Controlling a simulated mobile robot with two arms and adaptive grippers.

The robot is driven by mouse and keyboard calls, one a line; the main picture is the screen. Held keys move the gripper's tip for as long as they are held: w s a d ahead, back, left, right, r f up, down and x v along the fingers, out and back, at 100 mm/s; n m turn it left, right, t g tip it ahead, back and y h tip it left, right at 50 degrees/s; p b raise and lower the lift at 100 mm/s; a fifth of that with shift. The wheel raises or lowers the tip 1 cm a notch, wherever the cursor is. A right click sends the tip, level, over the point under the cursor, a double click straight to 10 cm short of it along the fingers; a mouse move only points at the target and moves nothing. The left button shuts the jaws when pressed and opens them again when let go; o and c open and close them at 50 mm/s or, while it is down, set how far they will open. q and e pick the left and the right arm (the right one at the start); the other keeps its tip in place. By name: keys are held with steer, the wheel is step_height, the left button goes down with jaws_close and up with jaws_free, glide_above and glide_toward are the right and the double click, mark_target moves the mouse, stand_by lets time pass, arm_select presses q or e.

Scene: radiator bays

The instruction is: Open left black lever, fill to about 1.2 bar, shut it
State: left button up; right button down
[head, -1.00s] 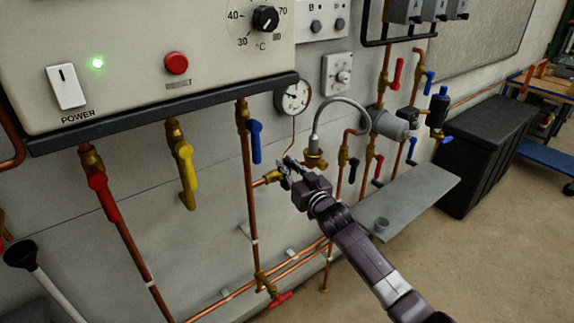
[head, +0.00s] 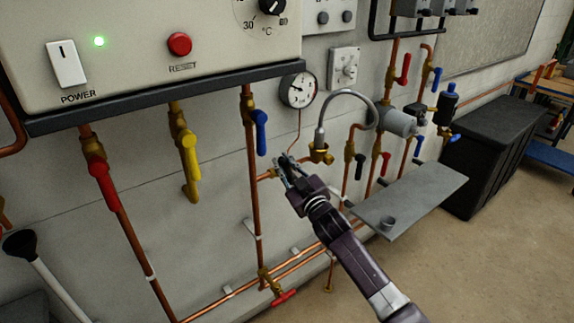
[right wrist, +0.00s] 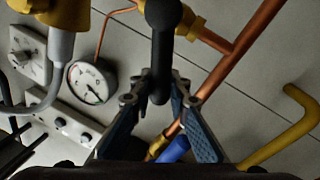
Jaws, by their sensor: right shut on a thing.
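The left black lever (right wrist: 163,55) hangs from a brass valve in the right wrist view. My right gripper (head: 285,162) is shut on it, with one finger on each side; in the right wrist view the fingertips (right wrist: 157,98) flank its rounded end. In the head view the gripper hides most of this lever. The round pressure gauge (head: 299,90) is on the wall above; it also shows in the right wrist view (right wrist: 91,83). Its scale is too small to read surely. The grey filling hose (head: 350,95) arches from a brass fitting (head: 320,153). My left gripper is out of view.
A second black lever (head: 360,166) is to the right. Blue (head: 261,135), yellow (head: 190,165) and red (head: 103,185) levers hang under the boiler (head: 140,80). A grey shelf (head: 415,200) with a small cup (head: 388,223) juts out at the right.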

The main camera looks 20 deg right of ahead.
steer(key=shift+s+a+f+n, duration=0.1)
steer(key=shift+a+f+n, duration=0.15)
steer(key=shift+n, duration=0.25)
steer(key=c, duration=1.8)
jaws_free()
steer(key=shift+r, duration=0.1)
steer(key=s, duration=0.4)
steer(key=s+d, duration=0.1)
steer(key=s, duration=0.3)
steer(key=s+d+f, duration=0.1)
steer(key=s, duration=0.2)
steer(key=shift+s, duration=0.4)
steer(key=shift+f, duration=0.1)
